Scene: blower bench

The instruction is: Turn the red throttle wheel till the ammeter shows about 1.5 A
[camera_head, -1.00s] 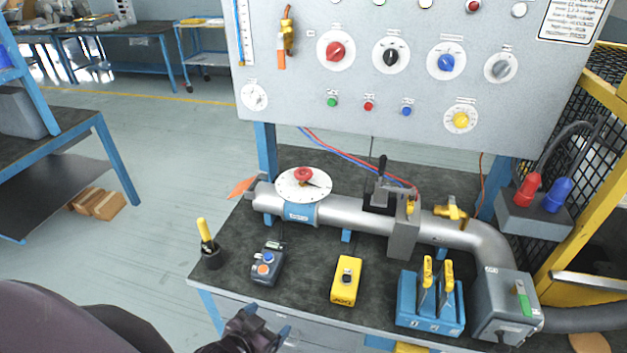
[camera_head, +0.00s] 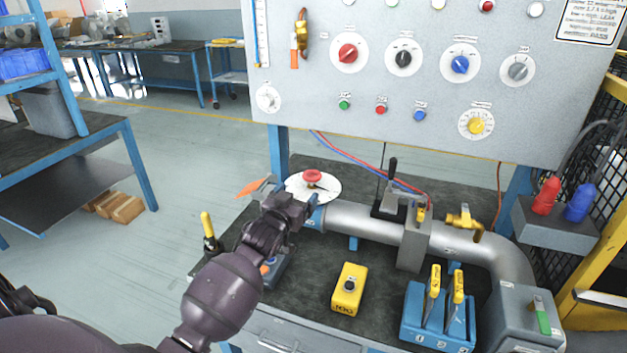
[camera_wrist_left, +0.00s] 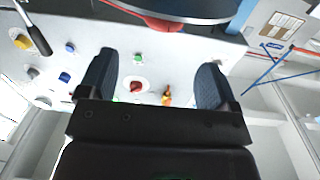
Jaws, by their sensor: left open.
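The red throttle wheel (camera_head: 312,176) sits on a round white dial plate (camera_head: 328,189) on top of the grey pipe, at the bench's back left. My left gripper (camera_head: 303,203) is just in front of the wheel, apart from it as far as I can tell. In the left wrist view my left gripper (camera_wrist_left: 154,80) is open, with nothing between its two fingers. That view is upside down; the wheel's red part (camera_wrist_left: 165,23) shows at its top edge, beyond the fingers. I cannot make out an ammeter; the panel's top is cut off.
The control panel (camera_head: 400,120) with coloured knobs stands behind the pipe. A black lever (camera_head: 392,172) and brass valve (camera_head: 463,222) are to the right.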

